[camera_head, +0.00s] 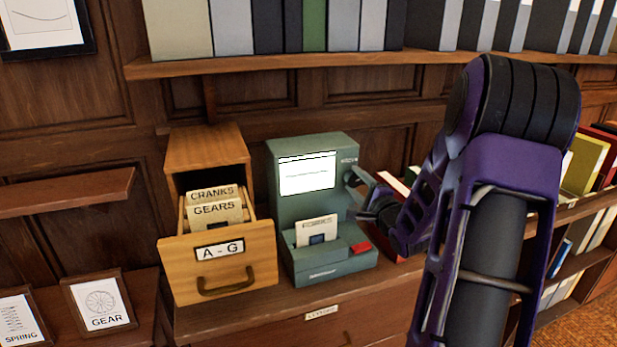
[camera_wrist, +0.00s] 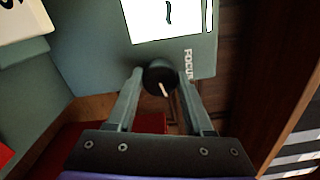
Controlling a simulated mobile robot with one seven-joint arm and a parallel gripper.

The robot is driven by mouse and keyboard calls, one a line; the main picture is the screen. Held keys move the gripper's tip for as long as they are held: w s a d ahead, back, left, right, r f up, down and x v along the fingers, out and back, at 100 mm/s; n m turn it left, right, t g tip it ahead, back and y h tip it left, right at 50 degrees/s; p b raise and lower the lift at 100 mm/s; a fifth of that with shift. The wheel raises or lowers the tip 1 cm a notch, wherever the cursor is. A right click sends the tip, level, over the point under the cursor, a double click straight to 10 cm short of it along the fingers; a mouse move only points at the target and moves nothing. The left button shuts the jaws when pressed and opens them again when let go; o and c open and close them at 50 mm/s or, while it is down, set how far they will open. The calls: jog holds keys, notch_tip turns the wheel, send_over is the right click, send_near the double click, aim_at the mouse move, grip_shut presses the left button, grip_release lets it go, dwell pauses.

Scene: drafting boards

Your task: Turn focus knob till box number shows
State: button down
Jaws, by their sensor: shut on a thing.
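A grey-green reader machine (camera_head: 308,262) stands on the cabinet, with a lit white screen (camera_head: 307,174) on its upper front. The screen shows one line of small dark text, too small to read in the head view. In the wrist view the screen (camera_wrist: 165,18) is cut off by the top edge and shows one dark curved stroke. The black focus knob (camera_wrist: 158,78) with a pale pointer line sits beside the FOCUS label. My gripper (camera_wrist: 160,82) is shut on the knob, one finger on each side.
An open wooden card drawer (camera_head: 217,262) marked A - G stands left of the machine. A card (camera_head: 316,230) sits in the machine's lower slot, near a red key (camera_head: 360,248). A shelf of binders (camera_head: 345,62) runs above. Books (camera_head: 585,165) stand at the right.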

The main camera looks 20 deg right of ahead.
jog(key=shift+m, duration=0.9)
jog(key=shift+c, duration=1.4)
grip_release()
